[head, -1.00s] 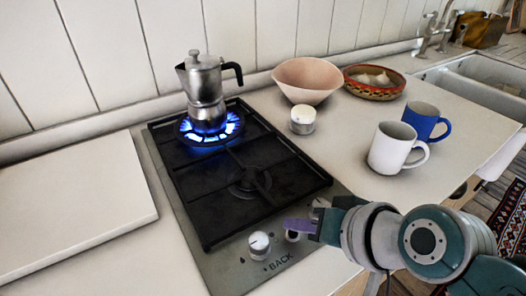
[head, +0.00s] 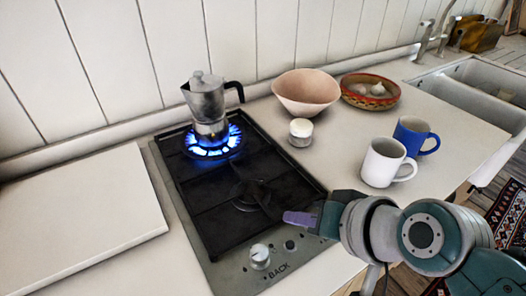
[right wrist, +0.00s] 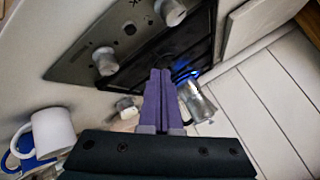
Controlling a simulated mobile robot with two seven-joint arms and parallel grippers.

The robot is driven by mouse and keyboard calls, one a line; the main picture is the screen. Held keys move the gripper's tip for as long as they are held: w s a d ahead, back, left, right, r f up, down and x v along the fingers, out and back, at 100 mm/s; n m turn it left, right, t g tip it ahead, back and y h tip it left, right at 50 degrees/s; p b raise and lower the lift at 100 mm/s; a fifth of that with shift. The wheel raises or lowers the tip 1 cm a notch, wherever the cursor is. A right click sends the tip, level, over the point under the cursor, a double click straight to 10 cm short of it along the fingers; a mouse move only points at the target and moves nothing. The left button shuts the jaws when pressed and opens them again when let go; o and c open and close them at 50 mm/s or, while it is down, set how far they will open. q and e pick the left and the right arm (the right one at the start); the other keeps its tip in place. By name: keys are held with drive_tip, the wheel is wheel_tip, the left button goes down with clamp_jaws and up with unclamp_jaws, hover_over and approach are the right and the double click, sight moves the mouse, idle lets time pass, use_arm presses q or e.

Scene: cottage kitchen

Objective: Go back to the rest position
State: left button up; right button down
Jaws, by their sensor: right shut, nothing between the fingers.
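My right gripper (head: 300,218) has purple fingers and is over the front right part of the black gas hob (head: 226,222). In the right wrist view the two fingers (right wrist: 158,100) lie together, shut and empty. The fingertips are close to the hob's front panel and look apart from the knob (head: 259,256). A metal moka pot (head: 207,100) stands on the back burner, which burns with a blue flame (head: 228,143). My left gripper is not in view.
A white mug (head: 383,163) and a blue mug (head: 411,135) stand right of the hob. A small white-topped jar (head: 301,132), a pink bowl (head: 306,93) and a patterned bowl (head: 370,92) are behind them. A white board (head: 80,220) lies left of the hob.

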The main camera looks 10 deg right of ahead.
idle(0.7)
drive_tip(key=s+d+r+n+g+h, duration=0.1)
drive_tip(key=s+d+r+n+g, duration=0.15)
drive_tip(key=s, duration=0.45)
drive_tip(key=s+d+r+n+g+h, duration=0.1)
drive_tip(key=s+d+r+h, duration=0.1)
drive_tip(key=s+r, duration=0.3)
drive_tip(key=s+d+r+n+g+h, duration=0.1)
drive_tip(key=s+d+r+n, duration=0.1)
drive_tip(key=s, duration=0.6)
wheel_tip(320, 180, up, 31)
drive_tip(key=p, duration=3.1)
drive_tip(key=shift+w+f+p, duration=0.2)
drive_tip(key=shift+w+p, duration=0.15)
drive_tip(key=shift+p, duration=0.05)
drive_tip(key=shift+d, duration=0.1)
